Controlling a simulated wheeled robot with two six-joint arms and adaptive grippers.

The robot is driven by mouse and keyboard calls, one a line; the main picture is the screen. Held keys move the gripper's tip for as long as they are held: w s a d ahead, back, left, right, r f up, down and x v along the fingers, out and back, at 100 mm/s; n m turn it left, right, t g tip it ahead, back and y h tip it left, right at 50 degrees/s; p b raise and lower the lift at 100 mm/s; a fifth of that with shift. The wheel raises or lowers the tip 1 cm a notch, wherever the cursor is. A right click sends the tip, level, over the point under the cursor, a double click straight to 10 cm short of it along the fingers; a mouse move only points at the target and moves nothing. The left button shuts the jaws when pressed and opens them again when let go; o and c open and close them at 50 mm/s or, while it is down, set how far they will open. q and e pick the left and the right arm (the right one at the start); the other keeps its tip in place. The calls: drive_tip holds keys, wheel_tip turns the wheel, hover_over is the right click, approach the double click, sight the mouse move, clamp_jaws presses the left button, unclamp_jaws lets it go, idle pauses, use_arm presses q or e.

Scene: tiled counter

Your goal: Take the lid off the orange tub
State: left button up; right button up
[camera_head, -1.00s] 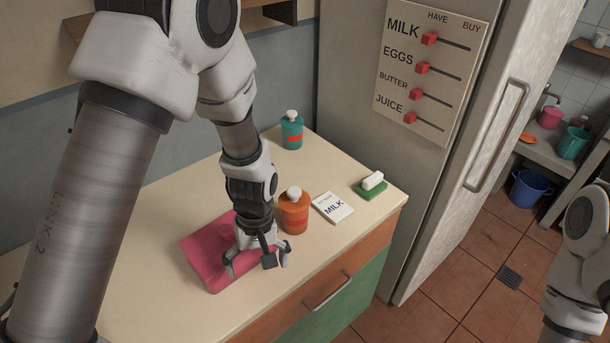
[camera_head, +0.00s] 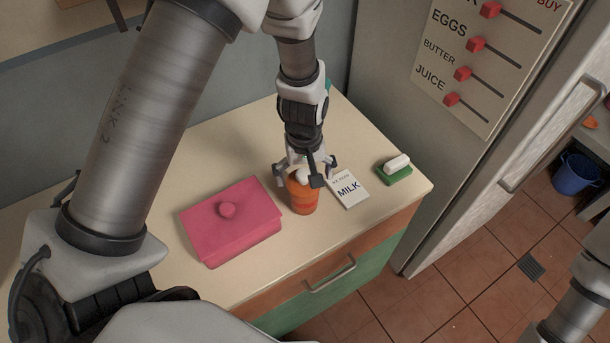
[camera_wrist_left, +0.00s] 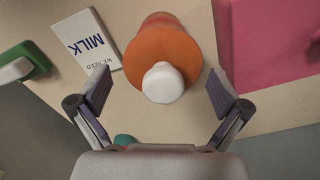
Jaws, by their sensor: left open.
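The orange tub (camera_head: 303,198) stands upright on the counter. Its lid has a white knob (camera_wrist_left: 162,83), seen from above in the left wrist view with the orange lid (camera_wrist_left: 158,45) around it. My left gripper (camera_head: 307,176) is over the tub, with its fingers on either side of the lid. In the left wrist view the gripper (camera_wrist_left: 160,92) is open, its two pads apart from the knob with gaps on both sides. In the head view the fingers hide part of the lid. My right gripper is out of view.
A pink box (camera_head: 232,222) with a round knob lies left of the tub. A MILK card (camera_head: 348,189) and a green block with a white top (camera_head: 394,170) lie to its right. A teal bottle is mostly hidden behind my arm. The counter's front edge is close.

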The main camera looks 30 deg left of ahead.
use_arm(q)
drive_tip(key=shift+s+r, duration=0.2)
drive_tip(key=shift+s, duration=0.1)
drive_tip(key=c, duration=0.3)
drive_tip(key=shift+s, duration=0.1)
drive_tip(key=c, duration=0.8)
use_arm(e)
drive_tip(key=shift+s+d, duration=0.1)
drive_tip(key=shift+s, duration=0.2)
use_arm(q)
drive_tip(key=shift+d, duration=0.1)
drive_tip(key=shift+r, duration=0.1)
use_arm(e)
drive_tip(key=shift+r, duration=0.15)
